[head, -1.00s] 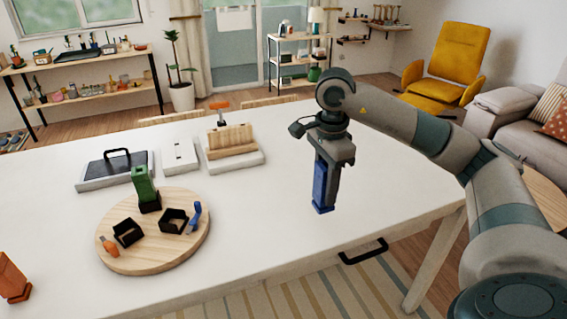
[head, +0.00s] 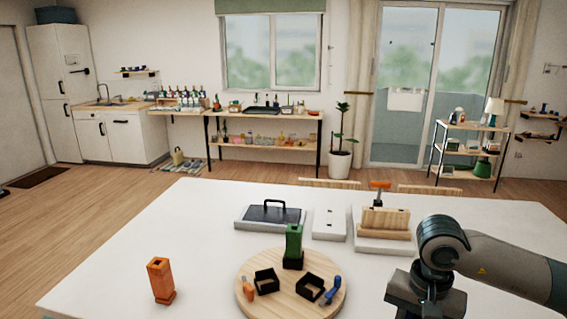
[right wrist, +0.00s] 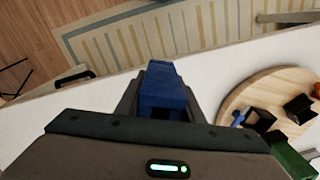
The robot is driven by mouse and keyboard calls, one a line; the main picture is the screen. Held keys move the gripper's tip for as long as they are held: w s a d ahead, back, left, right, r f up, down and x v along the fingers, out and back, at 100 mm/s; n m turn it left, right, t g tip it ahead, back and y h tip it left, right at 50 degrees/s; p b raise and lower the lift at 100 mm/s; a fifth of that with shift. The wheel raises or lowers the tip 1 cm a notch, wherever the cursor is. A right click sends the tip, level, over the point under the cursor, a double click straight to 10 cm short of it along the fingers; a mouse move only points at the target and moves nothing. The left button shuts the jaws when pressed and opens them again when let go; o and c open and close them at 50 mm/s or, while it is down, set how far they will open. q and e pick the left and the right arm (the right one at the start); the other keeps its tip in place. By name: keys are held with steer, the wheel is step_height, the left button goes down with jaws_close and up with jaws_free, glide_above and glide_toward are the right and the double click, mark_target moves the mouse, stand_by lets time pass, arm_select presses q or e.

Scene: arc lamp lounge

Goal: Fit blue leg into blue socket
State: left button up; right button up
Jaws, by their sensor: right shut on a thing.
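My right gripper (right wrist: 160,104) is shut on the blue leg (right wrist: 162,78), which sticks out between the fingers in the right wrist view. In the head view the right wrist (head: 432,285) is at the lower right, and the fingers and leg are out of frame. The round wooden board (head: 300,304) carries black sockets. The right-hand socket (head: 309,287) is open, with a small blue piece (head: 332,289) beside it; I take it as the blue socket. It is empty, and my gripper is to the right of the board. My left gripper is out of view.
A green leg (head: 293,240) stands in the rear socket. The left socket (head: 266,281) is open beside a small orange piece (head: 248,288). An orange leg (head: 160,280) stands on the white table (head: 110,270). A lidded tray (head: 270,216) and a wooden rack (head: 385,222) stand behind.

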steer(key=s+a+f+n, duration=0.2)
steer(key=s+a+n, duration=0.1)
steer(key=a+n, duration=0.4)
steer(key=shift+w+d, duration=0.1)
